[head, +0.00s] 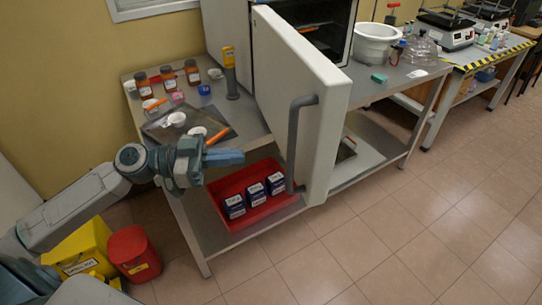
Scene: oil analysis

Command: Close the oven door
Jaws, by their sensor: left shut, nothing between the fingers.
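The oven (228,32) stands on the workbench at the top middle. Its white door (275,75) is swung wide open toward me, and part of the dark oven interior (318,22) shows behind it. A grey bar handle (293,140) runs down the door's outer face near its free edge. My left gripper (238,157) is shut and empty, left of the handle, with its fingers pointing right toward it. A gap shows between the fingertips and the handle in the picture. My right gripper is not in view.
On the bench (262,133) left of the door are amber bottles (167,78), a metal tray (205,120) with small white dishes, and a yellow-topped device (229,70). A red bin (230,185) with boxes sits on the lower shelf. The floor (400,220) at right is clear.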

